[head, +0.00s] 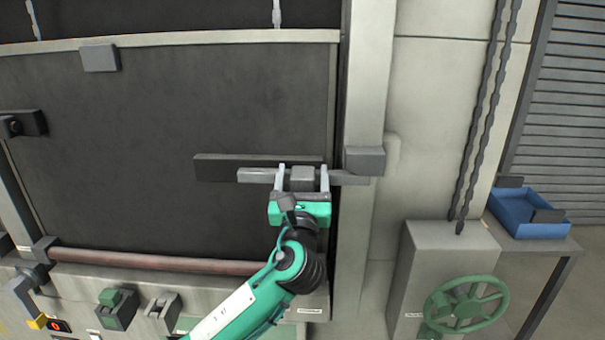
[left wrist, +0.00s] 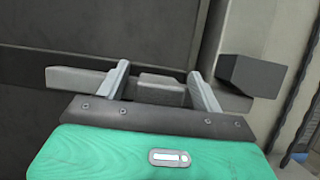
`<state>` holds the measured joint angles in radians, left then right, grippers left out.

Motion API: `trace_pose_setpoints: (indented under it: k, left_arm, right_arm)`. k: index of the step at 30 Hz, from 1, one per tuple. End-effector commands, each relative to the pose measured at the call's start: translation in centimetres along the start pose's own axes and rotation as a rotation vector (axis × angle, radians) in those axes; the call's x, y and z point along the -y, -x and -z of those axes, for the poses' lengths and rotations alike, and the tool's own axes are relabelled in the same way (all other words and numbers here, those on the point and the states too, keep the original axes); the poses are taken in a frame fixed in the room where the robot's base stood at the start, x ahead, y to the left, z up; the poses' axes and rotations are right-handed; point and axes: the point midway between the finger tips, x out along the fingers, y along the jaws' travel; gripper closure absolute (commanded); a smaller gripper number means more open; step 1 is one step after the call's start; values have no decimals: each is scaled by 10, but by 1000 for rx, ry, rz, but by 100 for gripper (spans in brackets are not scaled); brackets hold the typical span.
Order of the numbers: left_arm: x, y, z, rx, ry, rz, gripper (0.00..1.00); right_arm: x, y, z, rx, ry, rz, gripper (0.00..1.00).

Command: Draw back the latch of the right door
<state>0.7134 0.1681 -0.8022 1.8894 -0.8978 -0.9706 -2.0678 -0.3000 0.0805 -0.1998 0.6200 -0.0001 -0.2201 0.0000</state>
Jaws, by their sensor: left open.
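The right door (head: 150,120) is a large dark panel. Its latch is a grey sliding bar (head: 252,175) lying across a dark backing strip (head: 215,168). The bar's right end reaches the grey keeper block (head: 364,160) on the pale door post. My left gripper (head: 303,178) is open, with one finger on each side of the bar's raised grip block (head: 302,173). In the left wrist view, the grip block (left wrist: 162,88) sits between the spread fingers (left wrist: 161,88), with gaps on both sides. The keeper (left wrist: 250,75) is right of the right finger. My right gripper is out of view.
A reddish rail (head: 150,262) runs below the door, above a panel with a green switch (head: 112,303). A green handwheel (head: 467,304), hanging chains (head: 478,125) and a blue bin (head: 525,215) are at the right. The space before the door's left part is clear.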

Motion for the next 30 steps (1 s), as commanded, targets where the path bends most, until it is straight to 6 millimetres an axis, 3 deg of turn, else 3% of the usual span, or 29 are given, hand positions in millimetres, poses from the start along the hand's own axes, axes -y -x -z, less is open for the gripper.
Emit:
trace_pose_setpoints:
  k: [5, 12, 15, 20, 30]
  left_arm:
    - [0, 0, 0, 0, 0, 0, 33]
    - [0, 0, 0, 0, 0, 0, 80]
    - [0, 0, 0, 0, 0, 0, 96]
    - [-11, -1, -1, 0, -1, -1, 96]
    - [-65, 0, -1, 0, -3, -1, 96]
  right_arm:
    - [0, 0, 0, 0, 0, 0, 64]
    - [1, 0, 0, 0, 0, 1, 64]
    - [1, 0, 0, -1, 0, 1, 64]
    - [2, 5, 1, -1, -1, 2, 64]
    - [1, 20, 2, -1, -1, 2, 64]
